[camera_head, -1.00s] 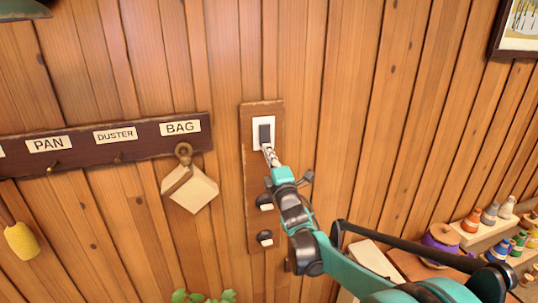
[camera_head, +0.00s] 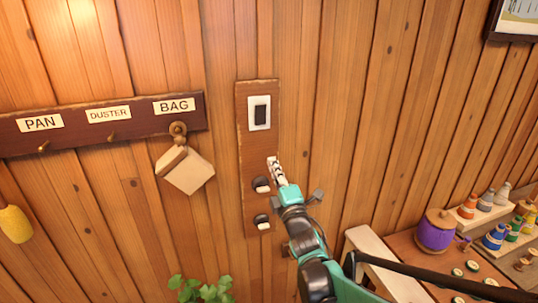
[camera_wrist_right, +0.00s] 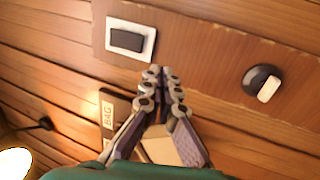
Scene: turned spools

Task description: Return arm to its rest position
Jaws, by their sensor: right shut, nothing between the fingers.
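My right gripper (camera_head: 273,163) is shut and empty in front of the wooden switch panel (camera_head: 243,145), below its rocker switch. The dark rocker switch on a white plate (camera_head: 259,113) is fully visible in the head view, clear of the fingers. In the right wrist view, my right gripper (camera_wrist_right: 161,72) has its fingertips together, just below the switch plate (camera_wrist_right: 129,39) in the picture, and I cannot tell the exact gap to the wall. My right arm comes in from the lower right. My left gripper is not in view.
A peg rail (camera_head: 75,125) labelled PAN, DUSTER and BAG is on the wall at left, with a cream bag (camera_head: 185,171) hanging. Dark round knobs (camera_head: 261,184) sit lower on the panel. A purple spool (camera_head: 435,232) and several small spools stand at right. A plant (camera_head: 203,290) is below.

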